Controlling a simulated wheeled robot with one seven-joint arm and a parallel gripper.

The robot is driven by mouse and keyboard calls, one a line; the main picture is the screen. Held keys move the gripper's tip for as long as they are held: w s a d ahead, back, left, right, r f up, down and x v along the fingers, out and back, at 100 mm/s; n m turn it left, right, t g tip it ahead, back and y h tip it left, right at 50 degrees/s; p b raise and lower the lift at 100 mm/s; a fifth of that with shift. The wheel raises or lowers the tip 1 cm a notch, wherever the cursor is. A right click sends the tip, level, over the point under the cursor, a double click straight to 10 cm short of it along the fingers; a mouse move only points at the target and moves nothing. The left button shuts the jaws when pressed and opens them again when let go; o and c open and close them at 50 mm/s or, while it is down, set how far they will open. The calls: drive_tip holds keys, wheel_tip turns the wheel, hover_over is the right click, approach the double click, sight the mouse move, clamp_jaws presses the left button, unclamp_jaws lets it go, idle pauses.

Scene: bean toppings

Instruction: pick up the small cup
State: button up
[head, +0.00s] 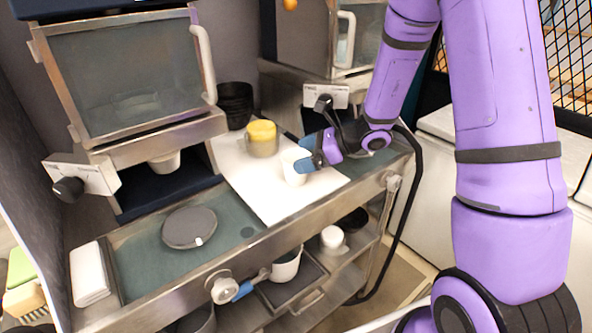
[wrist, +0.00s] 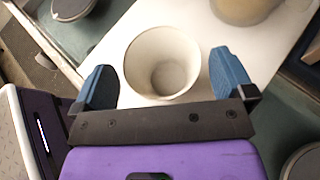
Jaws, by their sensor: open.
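The small cup (head: 293,168) is white and stands upright on a white mat on the counter. In the wrist view the cup (wrist: 163,62) is seen from above, with its mouth open and its inside empty. My gripper (head: 310,164) is at the cup, on its right side in the head view. In the wrist view my gripper (wrist: 164,80) is open, with one blue fingertip on each side of the cup. A gap shows between each fingertip and the cup wall.
A container with a yellow top (head: 262,138) stands behind the cup on the white mat (head: 262,190). Black stacked cups (head: 235,103) are farther back. A round grey lid (head: 189,227) lies on the counter at left. A glass-fronted dispenser (head: 125,75) rises behind it.

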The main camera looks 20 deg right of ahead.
drive_tip(key=shift+x, duration=1.25)
drive_tip(key=c, duration=0.8)
drive_tip(key=shift+r, duration=0.15)
